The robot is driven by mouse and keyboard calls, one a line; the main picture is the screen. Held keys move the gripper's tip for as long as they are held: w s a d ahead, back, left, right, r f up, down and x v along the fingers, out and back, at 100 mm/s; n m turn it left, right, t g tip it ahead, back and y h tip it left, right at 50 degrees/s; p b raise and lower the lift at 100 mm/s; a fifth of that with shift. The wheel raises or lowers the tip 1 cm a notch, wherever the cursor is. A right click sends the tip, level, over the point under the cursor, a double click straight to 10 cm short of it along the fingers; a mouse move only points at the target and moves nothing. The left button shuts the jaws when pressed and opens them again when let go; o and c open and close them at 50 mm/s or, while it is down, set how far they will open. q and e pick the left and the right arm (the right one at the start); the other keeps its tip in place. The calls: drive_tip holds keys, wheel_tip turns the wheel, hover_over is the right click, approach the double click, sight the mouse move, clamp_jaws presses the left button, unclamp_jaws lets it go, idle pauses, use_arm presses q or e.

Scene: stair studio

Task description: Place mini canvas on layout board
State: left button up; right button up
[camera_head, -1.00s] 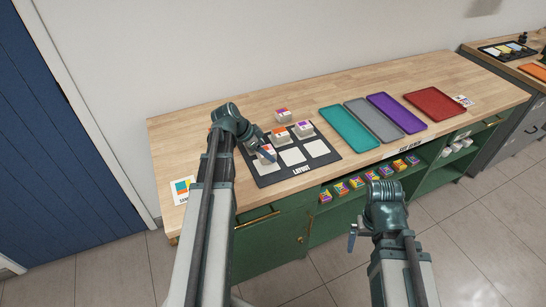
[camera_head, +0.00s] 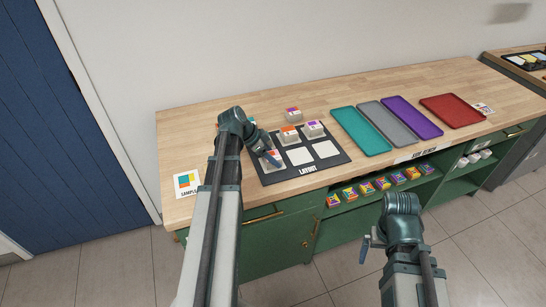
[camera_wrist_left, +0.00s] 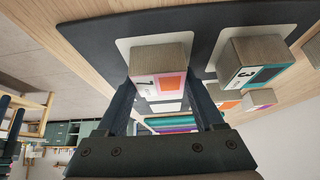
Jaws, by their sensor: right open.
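The layout board (camera_head: 306,170) is a black mat with white squares at the left of the bench. My left gripper (camera_head: 272,160) is low over its front left square. In the left wrist view, a mini canvas (camera_wrist_left: 160,72) with a pink and orange face marked 1 sits between the two fingers, which appear to touch its sides. Its base is at the white square. A teal-faced canvas marked 3 (camera_wrist_left: 252,70) sits on the neighbouring square. Two more canvases (camera_head: 290,136) (camera_head: 314,130) stand on the back row. My right gripper (camera_head: 372,243) is open and empty in front of the cabinet.
Another canvas (camera_head: 293,114) stands on the wood behind the board. A sample card (camera_head: 187,182) lies left. Teal (camera_head: 361,131), grey (camera_head: 386,122), purple (camera_head: 412,117) and red (camera_head: 452,110) trays lie right. Several colourful blocks (camera_head: 366,187) line the shelf below. Two front squares are bare.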

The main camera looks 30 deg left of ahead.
use_arm(q)
drive_tip(key=o, duration=0.4)
drive_tip(key=shift+o, duration=0.2)
drive_tip(key=shift+r+p, duration=0.45)
drive_tip(key=shift+p, duration=0.1)
drive_tip(key=p+v, duration=0.9)
drive_tip(key=v, duration=0.2)
drive_tip(key=shift+s+a+r, duration=0.15)
drive_tip(key=shift+s, duration=0.05)
drive_tip(key=b+x, duration=1)
drive_tip(key=x, duration=0.2)
drive_tip(key=shift+f, duration=0.25)
